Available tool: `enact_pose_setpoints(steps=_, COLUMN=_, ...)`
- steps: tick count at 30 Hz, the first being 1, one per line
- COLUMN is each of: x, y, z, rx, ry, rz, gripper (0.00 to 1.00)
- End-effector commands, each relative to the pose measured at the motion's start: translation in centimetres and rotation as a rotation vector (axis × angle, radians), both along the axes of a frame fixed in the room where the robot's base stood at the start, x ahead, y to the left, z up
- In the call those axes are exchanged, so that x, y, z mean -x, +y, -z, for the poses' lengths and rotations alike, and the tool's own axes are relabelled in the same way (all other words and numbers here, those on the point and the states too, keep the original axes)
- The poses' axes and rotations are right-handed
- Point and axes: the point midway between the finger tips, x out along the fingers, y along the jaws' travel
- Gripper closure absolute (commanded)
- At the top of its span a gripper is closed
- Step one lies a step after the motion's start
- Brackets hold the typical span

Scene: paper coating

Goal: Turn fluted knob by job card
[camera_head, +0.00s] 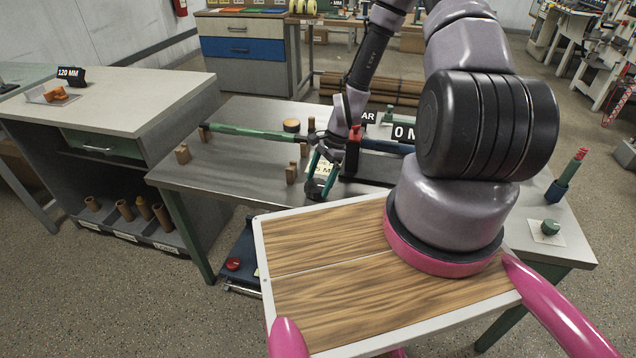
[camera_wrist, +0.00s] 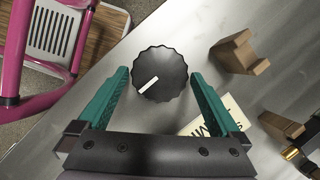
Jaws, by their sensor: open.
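The black fluted knob (camera_wrist: 160,66) shows from above in the wrist view, with a white pointer mark directed to the lower left. My gripper (camera_wrist: 159,76) has its two teal fingers open, one on each side of the knob, with small gaps visible at both sides. Whether the fingertips are level with the knob cannot be told. A cream card (camera_wrist: 232,112) with dark print lies right of the knob, partly covered by the right finger; its text is not readable. In the head view my gripper (camera_head: 319,176) is low over the metal table, and it hides most of the knob.
Wooden blocks (camera_wrist: 239,52) stand right of the knob. A green rod (camera_head: 250,131) lies across the metal table (camera_head: 225,165). A left bench (camera_head: 120,95) bears a "120 MM" sign (camera_head: 71,77). A small green piece (camera_head: 550,227) sits on a white square at right.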

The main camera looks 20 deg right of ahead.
Motion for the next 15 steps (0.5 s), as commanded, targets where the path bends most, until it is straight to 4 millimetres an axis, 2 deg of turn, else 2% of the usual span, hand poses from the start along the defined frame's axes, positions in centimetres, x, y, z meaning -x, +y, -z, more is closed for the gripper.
enact_pose_setpoints(steps=4, x=0.1, y=0.33, z=0.79, rx=0.0, ry=0.0, rz=-0.001, gripper=0.0)
enact_pose_setpoints(steps=12, x=0.11, y=0.37, z=0.87, rx=0.0, ry=0.0, rz=0.0, gripper=0.0)
enact_pose_setpoints(steps=14, x=0.11, y=0.37, z=0.87, rx=0.0, ry=0.0, rz=0.0, gripper=0.23)
enact_pose_setpoints(steps=15, x=0.11, y=0.36, z=0.86, rx=0.0, ry=0.0, rz=0.0, gripper=0.38)
